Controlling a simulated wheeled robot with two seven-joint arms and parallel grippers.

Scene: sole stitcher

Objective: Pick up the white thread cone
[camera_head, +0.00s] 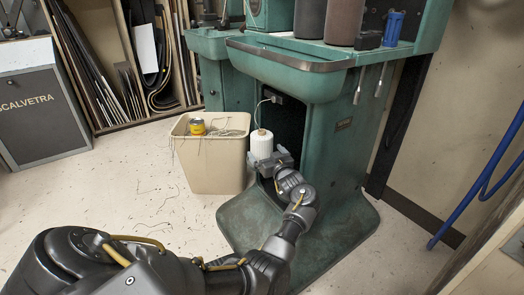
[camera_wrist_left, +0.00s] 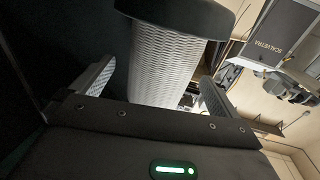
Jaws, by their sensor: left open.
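The white thread cone (camera_head: 261,144) stands upright at the front of the green machine's dark recess, just right of the beige bin. A thread rises from its top. My left gripper (camera_head: 269,162) is at the cone's lower part, partly hiding it. In the left wrist view the ribbed white cone (camera_wrist_left: 162,65) lies between the two spread fingers of my left gripper (camera_wrist_left: 155,88). The fingers are open, one on each side, with a gap visible at least on the right. A black disc-like piece (camera_wrist_left: 180,12) is at the cone's end there. My right gripper is not in view.
The beige bin (camera_head: 212,165) holds a yellow tin (camera_head: 197,127) and loose threads, close left of the cone. The green machine (camera_head: 325,150) rises behind and right, its basin (camera_head: 290,72) overhanging above. Floor at left is mostly clear.

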